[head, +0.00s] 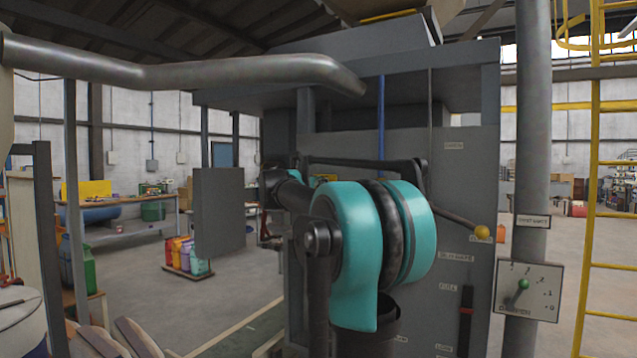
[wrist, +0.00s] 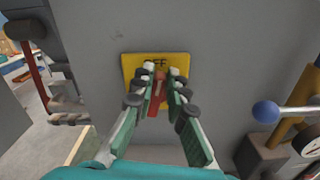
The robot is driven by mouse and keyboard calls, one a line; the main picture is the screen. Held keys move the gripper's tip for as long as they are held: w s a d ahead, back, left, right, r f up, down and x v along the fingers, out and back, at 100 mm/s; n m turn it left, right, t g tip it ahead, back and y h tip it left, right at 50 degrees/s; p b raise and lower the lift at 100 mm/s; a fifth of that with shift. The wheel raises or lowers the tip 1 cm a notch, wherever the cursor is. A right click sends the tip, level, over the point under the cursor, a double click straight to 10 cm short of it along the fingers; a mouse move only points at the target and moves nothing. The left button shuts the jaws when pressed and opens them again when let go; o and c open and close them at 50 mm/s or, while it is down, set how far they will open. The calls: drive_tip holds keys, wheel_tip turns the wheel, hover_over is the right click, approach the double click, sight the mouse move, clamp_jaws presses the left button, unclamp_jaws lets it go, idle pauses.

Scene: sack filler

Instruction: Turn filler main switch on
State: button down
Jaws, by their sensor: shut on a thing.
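The main switch has a yellow plate (wrist: 130,66) on a grey panel, with lettering at its top that reads like "OFF", partly covered. A red handle (wrist: 153,108) stands at the middle of the plate. My gripper (wrist: 161,78) is at the plate, its two green-and-grey fingers on either side of the red handle and shut on it. The handle's exact angle is hard to tell behind the fingers. In the head view, my own arm hides the switch and gripper in front of the grey filler cabinet (head: 470,150).
In the wrist view, a lever with a blue ball (wrist: 266,111) sticks out at the right. In the head view, a yellow-knobbed lever (head: 481,232) and a dial plate with a green knob (head: 527,291) are right of my arm. A grey pipe (head: 250,73) crosses above.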

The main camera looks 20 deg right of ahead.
drive_tip(key=shift+s+d+f+m, duration=0.25)
drive_tip(key=shift+f+m, duration=0.2)
drive_tip(key=shift+m, duration=2.1)
drive_tip(key=shift+s+d+f+m, duration=0.25)
drive_tip(key=shift+f+m, duration=0.2)
drive_tip(key=shift+m, duration=2.15)
drive_tip(key=shift+s+d+f+m, duration=0.15)
drive_tip(key=shift+s+f+m, duration=0.25)
drive_tip(key=shift+m, duration=2.15)
drive_tip(key=shift+f, duration=0.1)
drive_tip(key=c, duration=1.5)
unclamp_jaws()
drive_tip(key=shift+w, duration=0.1)
drive_tip(key=shift+c, duration=0.2)
drive_tip(key=v, duration=1.2)
